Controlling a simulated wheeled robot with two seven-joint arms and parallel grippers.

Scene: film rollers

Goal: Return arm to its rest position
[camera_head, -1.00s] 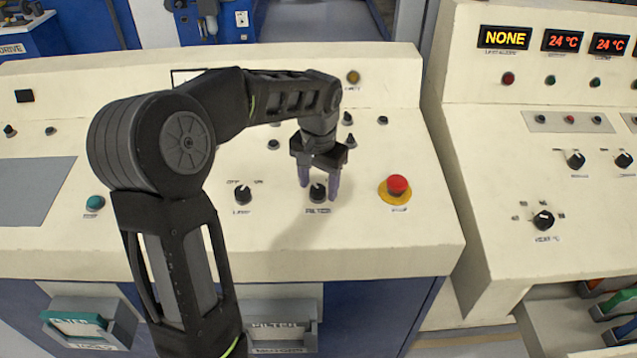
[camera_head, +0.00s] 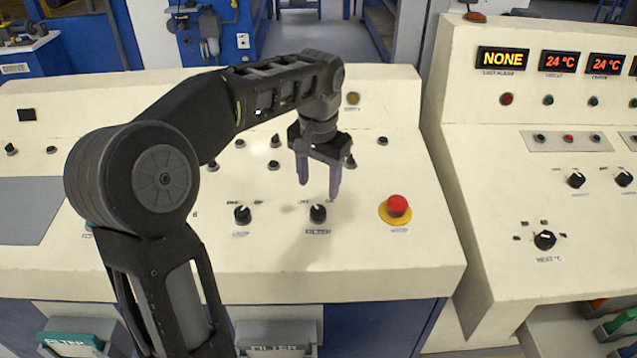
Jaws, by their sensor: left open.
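My left arm comes in from the lower left of the head view and bends over the cream control panel (camera_head: 350,260). My left gripper (camera_head: 319,190) hangs with its two purple-grey fingers pointing down, apart and empty. It is above and just behind the black filter knob (camera_head: 318,213), clear of it. Another black knob (camera_head: 242,214) stands to the left of the filter knob. My right gripper is not in this view.
A red emergency button (camera_head: 397,206) on a yellow base sits right of the gripper. A second cream console (camera_head: 500,180) with lit displays and knobs stands at the right. Below the panel are filter drawers (camera_head: 278,350). Blue machinery is behind.

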